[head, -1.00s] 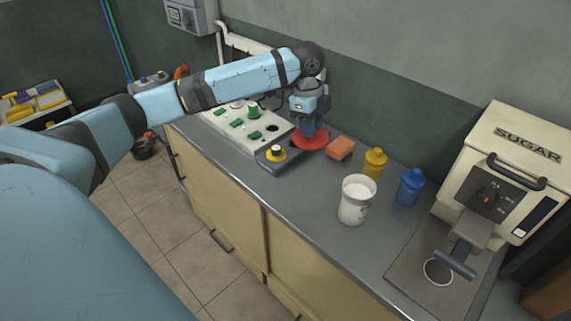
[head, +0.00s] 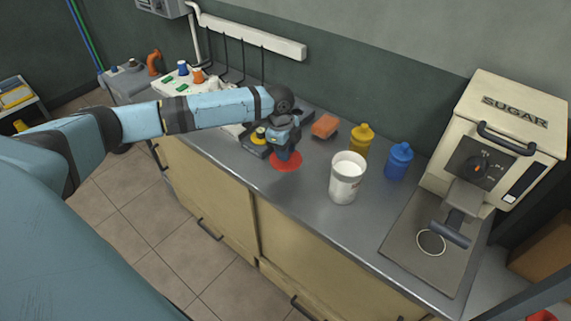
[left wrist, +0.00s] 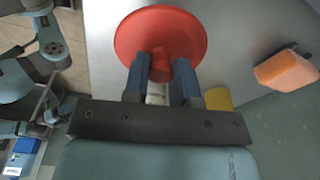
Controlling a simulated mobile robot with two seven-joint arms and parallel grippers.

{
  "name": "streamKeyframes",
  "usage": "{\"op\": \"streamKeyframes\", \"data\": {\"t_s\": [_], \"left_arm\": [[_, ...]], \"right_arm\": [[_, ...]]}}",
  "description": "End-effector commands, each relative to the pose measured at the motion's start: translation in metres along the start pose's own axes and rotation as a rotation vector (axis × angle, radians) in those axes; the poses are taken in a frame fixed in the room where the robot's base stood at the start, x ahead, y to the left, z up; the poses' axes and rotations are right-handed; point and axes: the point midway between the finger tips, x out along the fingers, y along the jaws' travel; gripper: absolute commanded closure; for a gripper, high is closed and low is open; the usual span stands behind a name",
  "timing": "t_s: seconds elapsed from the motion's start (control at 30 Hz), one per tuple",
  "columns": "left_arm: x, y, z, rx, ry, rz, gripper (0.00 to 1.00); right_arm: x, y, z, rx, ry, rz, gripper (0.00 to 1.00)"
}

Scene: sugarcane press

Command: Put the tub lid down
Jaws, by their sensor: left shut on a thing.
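The tub lid (head: 287,166) is a round red disc with a knob, seen in the head view low over or on the grey counter; I cannot tell whether it touches. In the left wrist view the lid (left wrist: 160,28) fills the top middle, with its red knob between the two blue fingers. My left gripper (head: 284,153) is shut on the lid's knob from above; its fingers also show in the left wrist view (left wrist: 160,75). The open white tub (head: 345,180) stands upright to the right of the lid. My right gripper is not in view.
An orange sponge-like block (head: 325,126), a yellow bottle (head: 360,140) and a blue bottle (head: 398,163) stand behind the tub. The sugar machine (head: 490,150) is at the right. A yellow-knobbed control box (head: 256,140) is close behind the gripper. The counter (head: 305,200) in front is clear.

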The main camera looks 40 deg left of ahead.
Motion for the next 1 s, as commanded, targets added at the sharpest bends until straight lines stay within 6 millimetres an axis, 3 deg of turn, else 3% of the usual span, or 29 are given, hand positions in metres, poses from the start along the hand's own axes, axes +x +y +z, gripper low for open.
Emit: {"op": "streamKeyframes", "data": {"t_s": [0.27, 0.5, 0.87, 0.9, 1.0], "left_arm": [[0.023, 0.000, 0.003, 0.000, 0.000, 0.000, 0.98], [0.055, 0.000, 0.006, 0.000, 0.000, 0.000, 0.98], [0.059, 0.000, 0.007, 0.000, 0.001, 0.000, 0.98], [0.059, 0.000, 0.007, 0.000, 0.001, -0.001, 0.70], [0.059, 0.000, 0.007, 0.000, 0.000, -0.001, 0.49]], "right_arm": [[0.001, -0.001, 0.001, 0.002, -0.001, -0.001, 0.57], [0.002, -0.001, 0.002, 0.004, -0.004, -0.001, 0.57], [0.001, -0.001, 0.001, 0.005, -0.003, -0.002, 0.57], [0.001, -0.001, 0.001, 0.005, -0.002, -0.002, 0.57], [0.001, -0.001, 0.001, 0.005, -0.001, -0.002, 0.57]]}}
